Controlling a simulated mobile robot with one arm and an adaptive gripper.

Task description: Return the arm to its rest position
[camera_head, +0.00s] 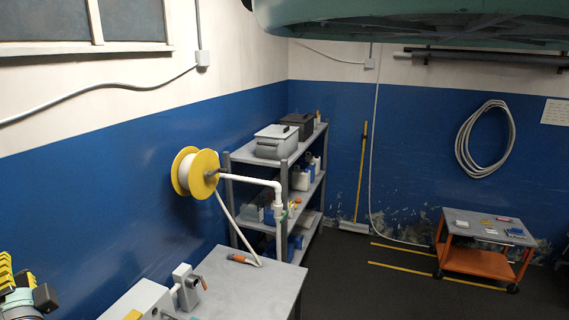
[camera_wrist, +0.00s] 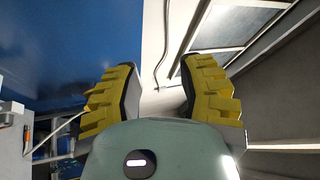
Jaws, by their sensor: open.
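My gripper (camera_wrist: 157,85) shows in the wrist view with its two yellow ribbed fingers spread apart. Nothing is between them. Behind the gap are the white and blue wall and a grey conduit. In the head view, part of my gripper's yellow finger (camera_head: 8,272) shows at the lower left edge, beside the blue wall and left of the workbench. The rest of my arm is mostly out of the head view.
A grey workbench (camera_head: 262,290) at the bottom holds white equipment (camera_head: 150,300) and an orange-handled tool (camera_head: 243,259). A yellow-rimmed reel (camera_head: 196,172) is above it. Beyond are a shelf rack (camera_head: 240,155) and an orange cart (camera_head: 470,262).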

